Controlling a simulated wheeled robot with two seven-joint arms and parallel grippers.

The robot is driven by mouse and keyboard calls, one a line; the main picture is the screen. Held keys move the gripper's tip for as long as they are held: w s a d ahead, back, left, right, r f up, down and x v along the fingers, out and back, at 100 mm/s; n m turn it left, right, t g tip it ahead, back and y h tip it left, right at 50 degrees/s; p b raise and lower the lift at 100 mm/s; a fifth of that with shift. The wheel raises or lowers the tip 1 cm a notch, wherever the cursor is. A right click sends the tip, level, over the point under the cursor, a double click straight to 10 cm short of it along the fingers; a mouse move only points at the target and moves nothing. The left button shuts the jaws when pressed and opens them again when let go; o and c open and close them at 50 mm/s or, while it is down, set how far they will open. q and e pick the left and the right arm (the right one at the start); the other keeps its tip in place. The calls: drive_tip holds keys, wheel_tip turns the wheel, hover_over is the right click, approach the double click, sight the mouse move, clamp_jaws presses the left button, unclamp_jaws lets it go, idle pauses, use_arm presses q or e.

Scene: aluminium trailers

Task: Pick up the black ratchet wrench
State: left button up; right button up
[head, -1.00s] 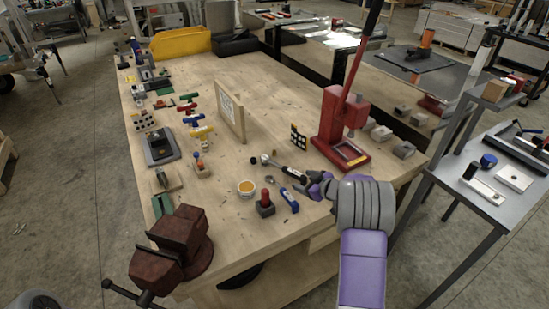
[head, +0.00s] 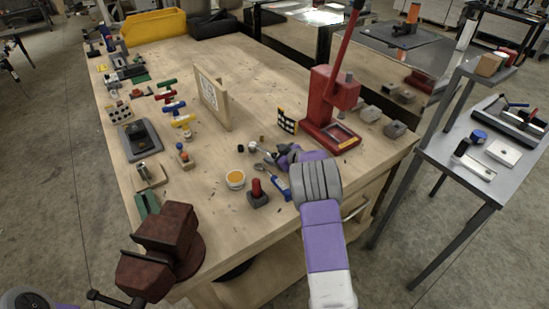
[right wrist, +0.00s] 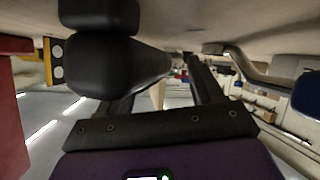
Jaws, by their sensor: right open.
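The black ratchet wrench lies on the wooden workbench (head: 215,155); its head (head: 254,146) shows in the head view, with most of its handle hidden by my right gripper (head: 277,157). In the right wrist view, a large black grip (right wrist: 115,62), which looks like the wrench handle, fills the upper left close to the camera. It overlaps the left finger. My right gripper (right wrist: 182,75) is open, low over the bench at the handle. Whether a finger touches the handle cannot be told. My left gripper is not in view.
A rust-red vise (head: 168,240) is at the front left.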

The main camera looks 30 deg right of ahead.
drive_tip(key=shift+c, duration=0.3)
clamp_jaws()
drive_tip(key=shift+r, duration=0.1)
